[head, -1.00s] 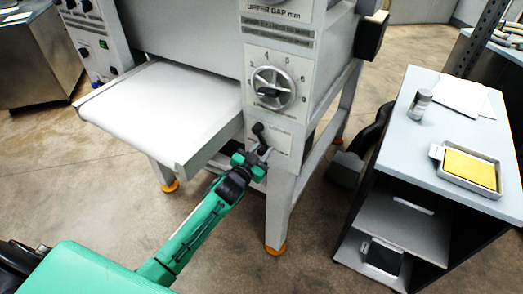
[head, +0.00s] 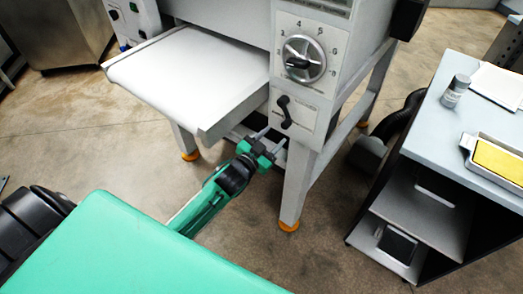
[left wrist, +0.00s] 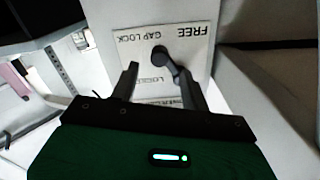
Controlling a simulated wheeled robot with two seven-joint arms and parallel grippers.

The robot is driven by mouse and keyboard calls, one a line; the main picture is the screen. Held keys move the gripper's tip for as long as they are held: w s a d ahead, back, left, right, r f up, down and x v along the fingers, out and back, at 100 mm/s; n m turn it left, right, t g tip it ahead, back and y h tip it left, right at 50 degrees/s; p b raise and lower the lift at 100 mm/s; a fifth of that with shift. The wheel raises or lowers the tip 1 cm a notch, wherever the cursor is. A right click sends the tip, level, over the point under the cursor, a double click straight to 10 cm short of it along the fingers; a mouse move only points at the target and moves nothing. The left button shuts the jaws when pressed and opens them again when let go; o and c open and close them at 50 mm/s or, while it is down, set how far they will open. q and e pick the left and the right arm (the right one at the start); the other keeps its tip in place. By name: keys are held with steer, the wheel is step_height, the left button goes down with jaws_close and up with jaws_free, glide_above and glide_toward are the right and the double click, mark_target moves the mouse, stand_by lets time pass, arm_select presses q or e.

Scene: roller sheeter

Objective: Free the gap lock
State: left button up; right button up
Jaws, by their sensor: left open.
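The gap lock is a short black lever (head: 285,112) on the white front panel of the sheeter, below the round gap dial. In the head view it stands nearly upright. In the left wrist view the lever (left wrist: 172,62) shows near the panel's printed words FREE, GAP LOCK and LOCKED, which appear upside down. I cannot tell which word it points to. My left gripper (head: 273,139) is open and empty, just below the lever in the head view and apart from it. In the wrist view the lever appears between its two fingers (left wrist: 160,82). My right gripper is not in view.
The gap dial (head: 303,62) is above the lever. The white feed table (head: 190,70) juts out to the left, and a sheeter leg (head: 294,185) stands below the panel. A cart (head: 430,135) with a jar (head: 455,91) and a yellow-filled tray (head: 495,160) stands right.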

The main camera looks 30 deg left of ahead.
arm_select(q)
steer(key=shift+s+a+b, duration=0.2)
steer(key=shift+s+a, duration=0.05)
steer(key=shift+s, duration=1.15)
steer(key=shift+s+a+b, duration=0.15)
steer(key=shift+s+a, duration=0.05)
steer(key=shift+s, duration=1.2)
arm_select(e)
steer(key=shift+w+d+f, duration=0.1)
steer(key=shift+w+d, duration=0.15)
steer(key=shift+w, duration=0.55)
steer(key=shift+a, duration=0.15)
